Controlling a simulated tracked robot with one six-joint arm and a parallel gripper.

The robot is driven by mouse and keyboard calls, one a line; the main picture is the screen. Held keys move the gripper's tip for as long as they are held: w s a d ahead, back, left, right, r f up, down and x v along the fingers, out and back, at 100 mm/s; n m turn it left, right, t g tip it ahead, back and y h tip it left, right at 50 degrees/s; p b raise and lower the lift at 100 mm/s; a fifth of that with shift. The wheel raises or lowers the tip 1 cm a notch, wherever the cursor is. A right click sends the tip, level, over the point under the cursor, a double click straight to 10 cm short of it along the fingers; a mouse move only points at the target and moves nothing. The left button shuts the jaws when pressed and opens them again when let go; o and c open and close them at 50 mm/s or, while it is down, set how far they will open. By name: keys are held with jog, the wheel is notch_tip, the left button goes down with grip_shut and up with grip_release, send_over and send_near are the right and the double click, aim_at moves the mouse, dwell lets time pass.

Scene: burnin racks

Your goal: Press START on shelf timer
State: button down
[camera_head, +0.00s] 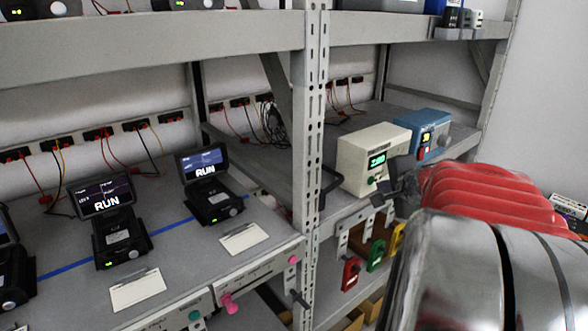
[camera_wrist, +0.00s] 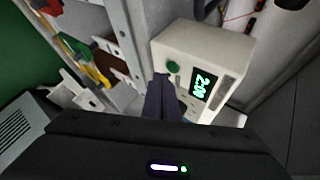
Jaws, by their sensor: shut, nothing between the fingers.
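The shelf timer is a cream box (camera_head: 366,151) on the right-hand shelf, beside the rack post. Its lit green display reads about 2:00 in the wrist view, where the timer (camera_wrist: 205,50) fills the upper right. A round green button (camera_wrist: 173,67) sits on its front face next to the display. My gripper (camera_head: 388,186) is shut and empty in front of the timer's face. In the wrist view, the dark fingertips (camera_wrist: 161,78) are just below the green button. I cannot tell whether they touch it. Part of the timer's lower front is hidden behind the fingers.
A blue device (camera_head: 425,132) stands right of the timer. Red, green and yellow tags (camera_head: 376,254) hang below the shelf edge. The upright post (camera_head: 312,150) is close on the left. Several handheld units showing RUN (camera_head: 117,235) stand on the left shelf.

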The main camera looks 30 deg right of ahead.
jog(key=shift+w, duration=0.35)
jog(key=shift+w+a, duration=0.1)
jog(key=shift+w, duration=0.3)
dwell(0.8)
dwell(0.4)
jog(key=shift+s, duration=0.85)
jog(key=shift+s, duration=0.1)
jog(key=s, duration=0.4)
jog(key=shift+s+d, duration=0.3)
jog(key=shift+s, duration=0.05)
dwell(0.6)
